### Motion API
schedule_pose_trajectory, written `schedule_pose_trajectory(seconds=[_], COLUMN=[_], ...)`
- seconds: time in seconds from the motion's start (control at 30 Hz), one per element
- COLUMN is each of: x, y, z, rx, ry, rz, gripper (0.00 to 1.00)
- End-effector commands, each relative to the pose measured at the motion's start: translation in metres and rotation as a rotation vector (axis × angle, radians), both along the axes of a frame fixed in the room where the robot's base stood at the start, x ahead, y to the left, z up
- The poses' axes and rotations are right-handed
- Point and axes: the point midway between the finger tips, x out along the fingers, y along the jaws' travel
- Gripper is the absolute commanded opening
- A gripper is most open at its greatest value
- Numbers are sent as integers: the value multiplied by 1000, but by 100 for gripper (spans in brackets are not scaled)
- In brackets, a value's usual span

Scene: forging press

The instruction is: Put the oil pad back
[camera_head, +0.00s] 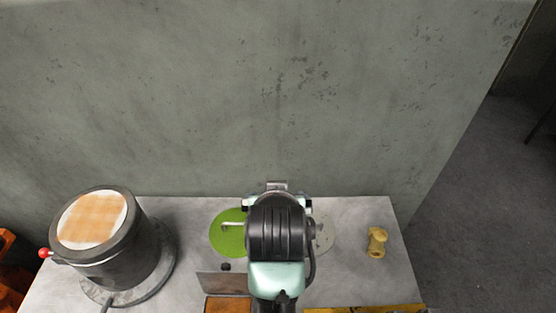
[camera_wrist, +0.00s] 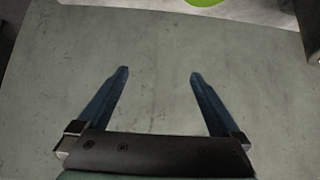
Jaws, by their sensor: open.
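In the wrist view my gripper (camera_wrist: 160,73) is open, with two dark blue fingers spread apart and nothing between them. I cannot tell for sure which item is the oil pad.
A dark round heater-like drum (camera_head: 105,245) with an orange-and-white top and a red knob stands at the left. A pale disc (camera_head: 324,236) shows right of my wrist. A metal plate (camera_head: 222,284) is at the front. A grey wall rises behind the table.

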Motion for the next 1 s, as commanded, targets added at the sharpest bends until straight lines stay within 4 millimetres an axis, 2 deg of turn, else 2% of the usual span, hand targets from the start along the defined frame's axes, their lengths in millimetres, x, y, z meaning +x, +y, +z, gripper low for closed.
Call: schedule_pose_trajectory(seconds=[0.03,0.07,0.1,0.17,0.2,0.27,0.3,0.4,0.43,0.5,0.63,0.73,1.0], x=[17,24,30,32,28,14,2,-38,-51,-78,-110,-119,-118], y=[0,-1,-1,-1,-1,-1,-1,-2,-2,-2,-2,-2,-2], z=[52,82,122,184,225,284,321,395,413,445,476,483,483], rx=[-1,-2,-2,-3,-5,-6,-7,-10,-12,-13,-15,-15,-15], ry=[-162,-255,-379,-564,-687,-867,-981,-1232,-1295,-1419,-1553,-1589,-1587], rz=[-1,-1,-1,-2,-2,-3,-4,-5,-5,-6,-6,-6,-6], gripper=[100,100,100,100,100,100,100,100,100,100,100,100,100])
